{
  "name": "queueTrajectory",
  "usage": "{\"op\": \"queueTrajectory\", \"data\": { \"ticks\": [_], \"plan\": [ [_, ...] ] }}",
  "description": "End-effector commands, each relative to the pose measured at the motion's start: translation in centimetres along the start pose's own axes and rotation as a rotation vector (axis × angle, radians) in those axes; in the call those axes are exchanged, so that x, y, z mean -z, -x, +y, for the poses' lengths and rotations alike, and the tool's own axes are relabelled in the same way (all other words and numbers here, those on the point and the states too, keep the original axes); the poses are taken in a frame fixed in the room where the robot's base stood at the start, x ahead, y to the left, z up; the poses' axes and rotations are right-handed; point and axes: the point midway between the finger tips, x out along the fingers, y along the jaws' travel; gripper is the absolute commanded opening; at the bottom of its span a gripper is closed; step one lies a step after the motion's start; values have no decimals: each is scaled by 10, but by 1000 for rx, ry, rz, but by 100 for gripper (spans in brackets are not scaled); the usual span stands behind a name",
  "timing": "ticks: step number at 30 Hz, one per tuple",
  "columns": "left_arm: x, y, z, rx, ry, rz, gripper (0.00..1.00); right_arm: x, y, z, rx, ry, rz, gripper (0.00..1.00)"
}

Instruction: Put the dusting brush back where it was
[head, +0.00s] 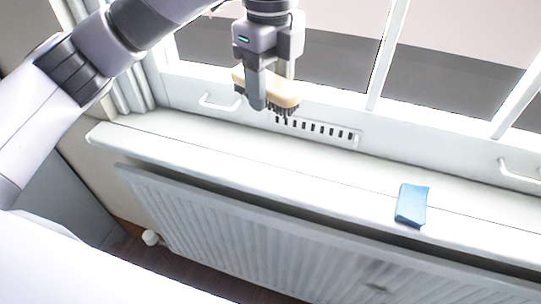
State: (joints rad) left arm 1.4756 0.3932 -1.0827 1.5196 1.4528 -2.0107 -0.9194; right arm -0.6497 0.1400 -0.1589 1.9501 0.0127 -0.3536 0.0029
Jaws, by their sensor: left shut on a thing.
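The dusting brush (284,92) has a pale wooden back and dark bristles pointing down. My left gripper (268,98) is shut on it and holds it in front of the window, above the white window sill (190,146). One finger covers the brush's middle. The brush looks apart from the sill, but the exact gap is hard to tell. My right gripper is not in view.
A blue block-like item (411,204) lies on the sill at the right. A white radiator (250,236) is below the sill. Window handles (219,103) and a slotted vent (318,129) are behind. The sill between brush and blue item is clear.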

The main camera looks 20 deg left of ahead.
Motion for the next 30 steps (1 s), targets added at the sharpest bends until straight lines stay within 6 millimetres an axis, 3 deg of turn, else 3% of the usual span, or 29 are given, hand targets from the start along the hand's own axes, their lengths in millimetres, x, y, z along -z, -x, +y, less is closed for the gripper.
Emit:
{"op": "queueTrajectory", "data": {
  "ticks": [1,3,12,20,30],
  "plan": [
    [1,-19,1,-4,-2,4,15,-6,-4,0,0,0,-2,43],
    [1,-36,1,-4,-1,4,15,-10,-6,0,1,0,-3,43],
    [0,-105,0,-1,1,3,15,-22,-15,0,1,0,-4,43],
    [-1,-126,0,2,1,0,15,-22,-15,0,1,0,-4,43],
    [-1,-166,0,2,1,-1,15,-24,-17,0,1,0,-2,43]
  ]
}}
